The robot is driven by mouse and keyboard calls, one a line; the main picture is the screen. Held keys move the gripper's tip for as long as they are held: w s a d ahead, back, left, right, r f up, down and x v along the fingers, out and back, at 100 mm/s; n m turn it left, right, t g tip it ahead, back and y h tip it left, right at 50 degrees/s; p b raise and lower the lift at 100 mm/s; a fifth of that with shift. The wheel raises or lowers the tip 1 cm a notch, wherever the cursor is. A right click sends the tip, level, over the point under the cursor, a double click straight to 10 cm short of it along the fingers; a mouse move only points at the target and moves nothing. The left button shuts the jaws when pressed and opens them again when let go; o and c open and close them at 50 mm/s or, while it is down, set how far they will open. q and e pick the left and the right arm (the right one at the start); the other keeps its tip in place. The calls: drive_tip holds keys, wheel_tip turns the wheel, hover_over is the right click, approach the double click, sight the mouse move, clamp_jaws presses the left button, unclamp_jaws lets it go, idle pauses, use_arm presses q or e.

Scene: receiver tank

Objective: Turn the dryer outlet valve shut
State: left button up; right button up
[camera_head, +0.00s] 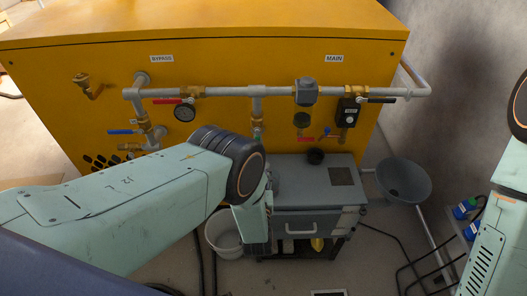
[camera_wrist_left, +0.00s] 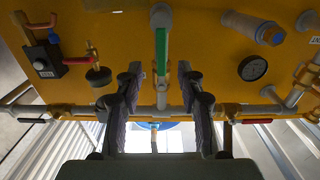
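No readable label in view names the dryer outlet valve. In the left wrist view, which looks upside down, a green lever (camera_wrist_left: 161,52) stands in front of the yellow panel on a short pipe branch. A bit of green also shows on the middle branch in the head view (camera_head: 257,133). My left gripper (camera_wrist_left: 160,68) is open, with its two dark fingers on either side of the lever's line. I cannot tell whether the lever is between the fingers in depth, and no contact shows. In the head view, my left forearm hides the fingertips. My right gripper is out of view.
The yellow cabinet (camera_head: 230,55) carries a grey pipe (camera_head: 225,92) with BYPASS and MAIN labels. Nearby are a red bypass lever (camera_head: 167,101), a gauge (camera_head: 184,113), a blue lever (camera_head: 124,131) and a black lever (camera_head: 380,100). A grey drawer unit (camera_head: 313,190) stands below.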

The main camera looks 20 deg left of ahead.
use_arm(q)
drive_tip(key=b+x, duration=0.1)
drive_tip(key=x, duration=0.6)
drive_tip(key=shift+w+a+r+b, duration=0.15)
drive_tip(key=shift+w+r+b, duration=0.15)
drive_tip(key=shift+r+b, duration=0.1)
drive_tip(key=shift+f, duration=0.1)
drive_tip(key=shift+c, duration=0.6)
clamp_jaws()
